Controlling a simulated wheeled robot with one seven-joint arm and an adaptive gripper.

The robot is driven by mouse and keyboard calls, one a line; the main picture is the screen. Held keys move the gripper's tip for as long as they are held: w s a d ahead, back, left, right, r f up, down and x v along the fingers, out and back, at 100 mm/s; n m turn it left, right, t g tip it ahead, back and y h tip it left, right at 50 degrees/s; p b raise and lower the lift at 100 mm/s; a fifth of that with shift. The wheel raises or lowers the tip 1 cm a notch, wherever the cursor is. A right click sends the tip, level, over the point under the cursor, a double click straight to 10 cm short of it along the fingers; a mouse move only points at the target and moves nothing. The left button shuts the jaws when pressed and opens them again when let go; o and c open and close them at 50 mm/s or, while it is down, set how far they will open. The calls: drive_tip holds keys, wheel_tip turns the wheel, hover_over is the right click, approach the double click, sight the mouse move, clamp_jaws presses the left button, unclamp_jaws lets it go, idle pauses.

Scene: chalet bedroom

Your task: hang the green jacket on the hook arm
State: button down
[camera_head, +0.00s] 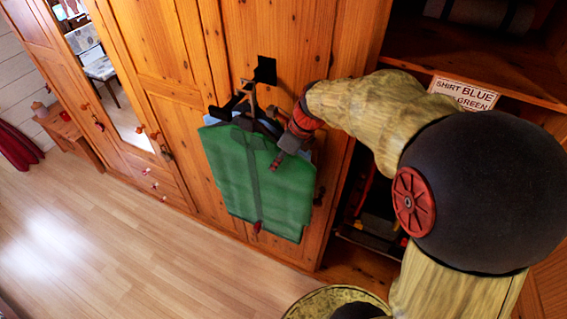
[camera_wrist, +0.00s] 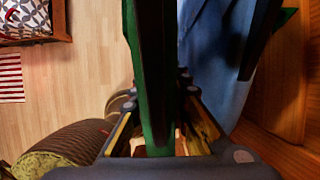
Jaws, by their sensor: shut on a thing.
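The green jacket (camera_head: 255,180) hangs in front of the wooden wardrobe door, slightly tilted, with a dark strip down its middle. The hook arm (camera_head: 265,72) is black and sticks out from the door above the jacket. My gripper (camera_head: 276,162) is at the jacket's upper right. In the wrist view my gripper (camera_wrist: 160,92) is shut on the jacket (camera_wrist: 150,60), seen edge-on between the fingers. A blue garment (camera_wrist: 205,60) is close behind the jacket. Whether the jacket's hanger rests on the hook arm is unclear, as dark parts overlap there.
An open wardrobe compartment is at the right, with a sign (camera_head: 464,93) reading SHIRT BLUE and GREEN on its shelf edge. A mirror door (camera_head: 115,90) and a small wooden table (camera_head: 65,135) are at the left. The wooden floor (camera_head: 110,240) is clear.

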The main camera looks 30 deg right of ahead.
sight(266, 162)
drive_tip(key=shift+w+a, duration=0.6)
drive_tip(key=shift+w, duration=0.25)
drive_tip(key=shift+w+a, duration=0.6)
drive_tip(key=shift+w, duration=0.2)
drive_tip(key=shift+f+b, duration=0.65)
drive_tip(key=shift+f, duration=0.45)
drive_tip(key=c, duration=1.6)
unclamp_jaws()
drive_tip(key=shift+s+f, duration=0.1)
